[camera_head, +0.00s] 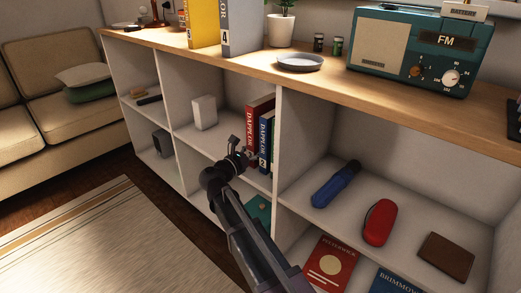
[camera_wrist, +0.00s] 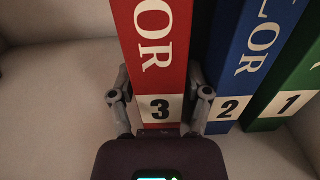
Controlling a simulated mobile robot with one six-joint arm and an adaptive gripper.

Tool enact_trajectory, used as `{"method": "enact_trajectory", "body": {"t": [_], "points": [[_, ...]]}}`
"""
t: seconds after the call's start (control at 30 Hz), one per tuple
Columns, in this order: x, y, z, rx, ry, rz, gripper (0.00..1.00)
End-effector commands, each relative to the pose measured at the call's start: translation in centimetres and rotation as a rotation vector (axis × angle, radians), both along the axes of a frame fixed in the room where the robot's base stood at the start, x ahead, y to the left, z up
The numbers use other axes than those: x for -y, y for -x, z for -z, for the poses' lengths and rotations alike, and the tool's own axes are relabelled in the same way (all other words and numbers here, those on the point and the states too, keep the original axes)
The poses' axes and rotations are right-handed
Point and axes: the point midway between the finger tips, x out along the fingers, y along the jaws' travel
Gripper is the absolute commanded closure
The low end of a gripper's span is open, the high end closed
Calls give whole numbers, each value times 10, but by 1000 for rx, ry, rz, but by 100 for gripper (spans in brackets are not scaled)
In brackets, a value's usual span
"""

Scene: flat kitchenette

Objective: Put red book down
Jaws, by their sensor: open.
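The red book (camera_head: 258,120), marked DAPPLOR, stands upright in the middle upper compartment of the shelf unit. Its spine, with a white label and a 3, fills the middle of the wrist view (camera_wrist: 152,55). My gripper (camera_head: 240,150) is at the lower front of this book. In the wrist view my gripper (camera_wrist: 160,98) is open, with one finger on each side of the spine. I cannot tell whether the fingers touch it. The book's base stands on or very near the shelf board; the exact contact is hidden.
A blue book (camera_wrist: 245,60) numbered 2 and a green book (camera_wrist: 288,90) numbered 1 stand close on the right. A white box (camera_head: 204,112) stands to the left, with free shelf between. A divider (camera_head: 277,140) is to the right. Another red book (camera_head: 330,262) lies in the lower compartment.

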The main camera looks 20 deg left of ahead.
Motion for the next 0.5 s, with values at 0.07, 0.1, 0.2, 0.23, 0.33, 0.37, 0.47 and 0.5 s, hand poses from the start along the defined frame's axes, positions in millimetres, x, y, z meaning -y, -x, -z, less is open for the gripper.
{"method": "enact_trajectory", "body": {"t": [0.07,0.1,0.2,0.23,0.33,0.37,0.47,0.5], "points": [[-3,11,1,0,0,-2,37],[-6,16,1,0,0,-3,37],[-11,30,1,0,0,-2,37],[-13,35,2,0,0,-3,37],[-19,49,2,0,0,-2,37],[-21,53,2,0,0,-2,37],[-27,67,3,0,0,-1,37],[-29,71,3,0,0,-1,37]]}}
